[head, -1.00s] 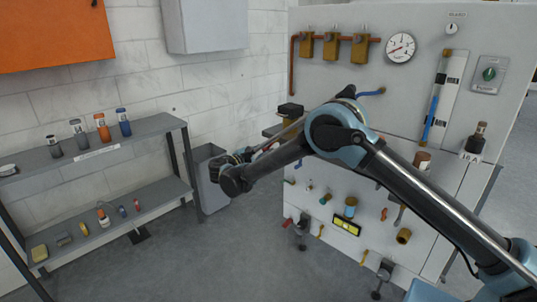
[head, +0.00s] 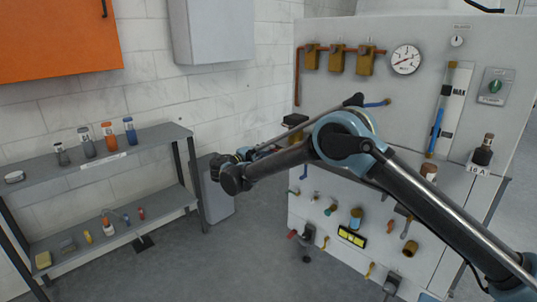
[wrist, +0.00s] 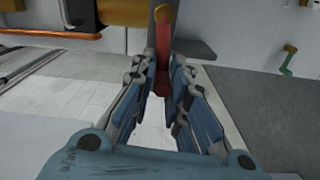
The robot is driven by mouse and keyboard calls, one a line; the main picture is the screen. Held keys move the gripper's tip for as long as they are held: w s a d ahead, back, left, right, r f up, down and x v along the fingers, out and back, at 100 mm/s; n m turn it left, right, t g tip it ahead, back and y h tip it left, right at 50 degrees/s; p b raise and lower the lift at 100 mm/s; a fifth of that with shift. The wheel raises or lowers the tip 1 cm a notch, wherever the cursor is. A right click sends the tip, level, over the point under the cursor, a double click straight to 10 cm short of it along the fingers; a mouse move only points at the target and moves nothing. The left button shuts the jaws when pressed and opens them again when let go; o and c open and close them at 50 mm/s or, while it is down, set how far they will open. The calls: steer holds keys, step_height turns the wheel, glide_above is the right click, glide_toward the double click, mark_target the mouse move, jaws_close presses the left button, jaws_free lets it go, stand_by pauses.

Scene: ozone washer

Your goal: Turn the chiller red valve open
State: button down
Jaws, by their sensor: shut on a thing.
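In the wrist view a red valve handle (wrist: 163,48) with a brass-coloured end stands upright between my gripper's fingertips (wrist: 163,78). The two blue and grey fingers are closed around the handle's lower part, one on each side. The fingers hide part of its lower end. In the head view my arm crosses in front of the large grey panel cabinet, and I cannot make out the fingertips or the gripped handle there.
A two-level shelf (head: 150,139) with bottles stands at the left. Grey floor (head: 215,262) is clear between them.

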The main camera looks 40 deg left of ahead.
steer(key=shift+r+m, duration=0.1)
steer(key=shift+m, duration=0.3)
steer(key=c, duration=1.6)
jaws_free()
steer(key=s, duration=0.8)
steer(key=s+a, duration=0.1)
steer(key=s, duration=0.3)
